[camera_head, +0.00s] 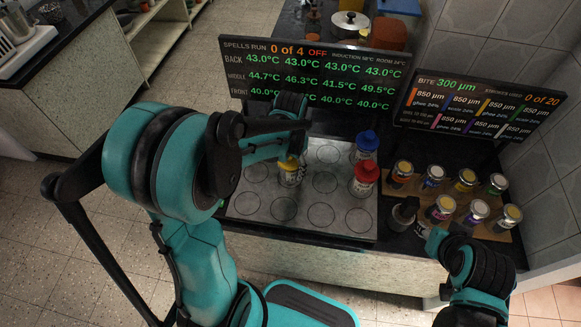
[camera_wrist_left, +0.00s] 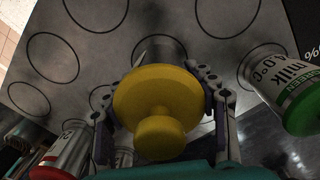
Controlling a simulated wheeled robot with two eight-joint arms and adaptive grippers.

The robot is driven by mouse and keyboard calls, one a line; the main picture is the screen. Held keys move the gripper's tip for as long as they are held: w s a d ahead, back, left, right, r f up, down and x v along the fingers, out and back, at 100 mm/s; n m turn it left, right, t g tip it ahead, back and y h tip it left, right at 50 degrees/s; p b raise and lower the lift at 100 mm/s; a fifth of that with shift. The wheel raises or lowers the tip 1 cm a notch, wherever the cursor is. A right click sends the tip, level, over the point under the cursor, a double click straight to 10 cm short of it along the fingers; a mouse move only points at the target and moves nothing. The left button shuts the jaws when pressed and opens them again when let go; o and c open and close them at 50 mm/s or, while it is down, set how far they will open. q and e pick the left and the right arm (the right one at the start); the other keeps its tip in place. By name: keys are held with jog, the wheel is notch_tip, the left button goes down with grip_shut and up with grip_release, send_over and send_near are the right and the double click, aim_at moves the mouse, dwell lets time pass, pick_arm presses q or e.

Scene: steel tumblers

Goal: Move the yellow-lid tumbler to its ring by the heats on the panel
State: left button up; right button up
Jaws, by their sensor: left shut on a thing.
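The yellow-lid tumbler (camera_head: 291,171) is at the steel plate's (camera_head: 250,217) back half in the head view. My left gripper (camera_head: 292,150) is shut on it from above. In the left wrist view its yellow lid (camera_wrist_left: 158,95) sits between the fingers and hides its body; I cannot tell whether it is lifted. The plate has rows of dark rings. The panel (camera_head: 318,75) reads back 43.0 four times, middle 44.7, 46.3, 41.5, 49.5, and front 40.0 where visible; my arm covers part of it. My right gripper (camera_head: 437,242) is low at right, its fingers unclear.
Red-lid (camera_head: 364,180) and blue-lid (camera_head: 365,146) tumblers stand at the plate's right. A green-lid tumbler (camera_wrist_left: 300,106) is right in the left wrist view. Several jars (camera_head: 441,209) stand on boards right of the plate, below a second panel (camera_head: 475,107). The front rings look empty.

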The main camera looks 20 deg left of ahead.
pick_arm(q)
jog(key=shift+f, duration=0.2)
jog(key=o, duration=1.4)
jog(key=shift+r, duration=0.1)
